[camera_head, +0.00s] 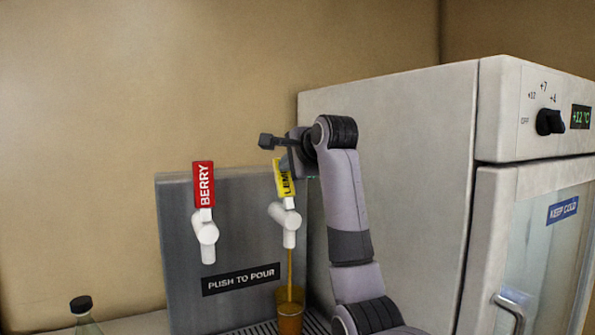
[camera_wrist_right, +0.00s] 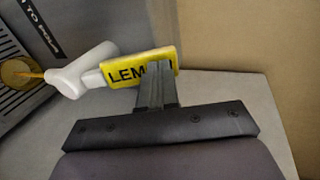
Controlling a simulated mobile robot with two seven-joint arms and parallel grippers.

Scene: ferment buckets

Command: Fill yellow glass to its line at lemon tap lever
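The lemon tap's yellow lever (camera_head: 284,179) leans at the right of the dispenser, its label partly covered by my right gripper (camera_head: 281,141). In the wrist view the lever (camera_wrist_right: 128,70) has my right gripper's fingers (camera_wrist_right: 157,80) close together against or just over its label; contact is hard to tell. The white tap (camera_head: 287,218) pours a thin amber stream into the glass (camera_head: 290,315) below. The glass looks amber-yellow; its line and liquid level cannot be made out. The wrist view shows the glass (camera_wrist_right: 20,73) at the left edge. My left gripper is not in view.
A red berry lever (camera_head: 203,184) stands upright on the left tap. A grey dispenser panel (camera_head: 178,250) reads "push to pour". A bottle with a black cap (camera_head: 82,305) stands at lower left. A large cooler (camera_head: 410,150) stands close on the right.

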